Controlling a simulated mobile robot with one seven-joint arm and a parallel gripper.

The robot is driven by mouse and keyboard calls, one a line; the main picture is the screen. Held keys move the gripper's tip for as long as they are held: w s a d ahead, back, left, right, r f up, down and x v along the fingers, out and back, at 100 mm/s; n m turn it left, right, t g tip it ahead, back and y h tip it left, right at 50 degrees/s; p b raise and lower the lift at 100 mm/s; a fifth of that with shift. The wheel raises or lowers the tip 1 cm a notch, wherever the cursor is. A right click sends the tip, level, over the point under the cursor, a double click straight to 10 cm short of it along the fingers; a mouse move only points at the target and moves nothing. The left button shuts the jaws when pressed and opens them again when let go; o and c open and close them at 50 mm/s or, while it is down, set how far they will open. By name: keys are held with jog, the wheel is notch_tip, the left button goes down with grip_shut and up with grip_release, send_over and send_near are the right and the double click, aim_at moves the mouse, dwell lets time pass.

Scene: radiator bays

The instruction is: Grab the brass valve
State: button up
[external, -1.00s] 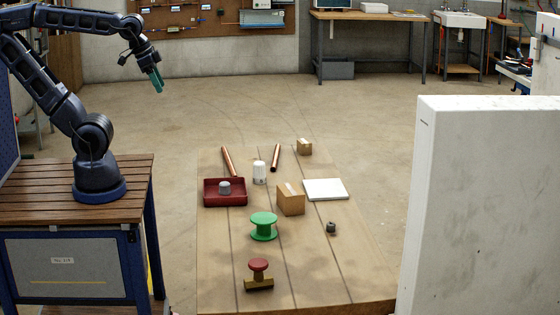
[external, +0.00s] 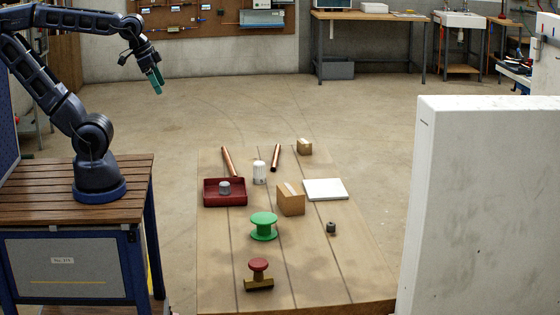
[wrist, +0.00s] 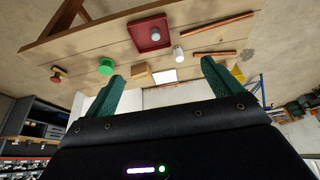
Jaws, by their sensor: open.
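The brass valve (external: 259,283) stands near the front edge of the wooden table, with a brass body and a round red handle on top. It also shows at the far left of the wrist view (wrist: 58,75). My gripper (external: 156,81) is up in the air at the upper left, far from the valve and left of the table. In the wrist view its two green fingers (wrist: 160,82) are spread apart with nothing between them.
The table (external: 215,275) also bears a green spool (external: 264,226), a red tray (external: 239,199) holding a grey cylinder, a white cylinder (external: 260,172), boxes (external: 291,203), copper pipes (external: 276,157), a white slab (external: 325,189) and a dark nut (external: 331,227). A white panel (external: 480,210) rises on the right.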

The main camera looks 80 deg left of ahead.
jog(key=shift+w, duration=0.1)
jog(key=w+d+n+h, duration=0.2)
jog(key=w+d+n, duration=0.3)
jog(key=w+d, duration=0.75)
jog(key=n+g+h, duration=0.2)
jog(key=n+g, duration=0.2)
jog(key=n, duration=1.1)
send_over(255, 262)
jog(key=a, duration=0.2)
notch_tip(255, 262, down, 25)
jog(key=x, duration=0.5)
jog(key=shift+s+f, duration=0.15)
jog(key=shift+s, duration=0.05)
jog(key=shift+h, duration=0.3)
jog(key=shift+w+a+x, duration=0.1)
jog(key=shift+w+x, duration=0.05)
jog(key=shift+x, duration=0.7)
jog(key=shift+w+a+x, duration=0.1)
jog(key=shift+a+x, duration=0.05)
jog(key=shift+x, duration=0.7)
jog(key=shift+w+a+x, duration=0.1)
jog(key=shift+w+x, duration=0.05)
jog(key=shift+x, duration=0.7)
jog(key=c, duration=1.3)
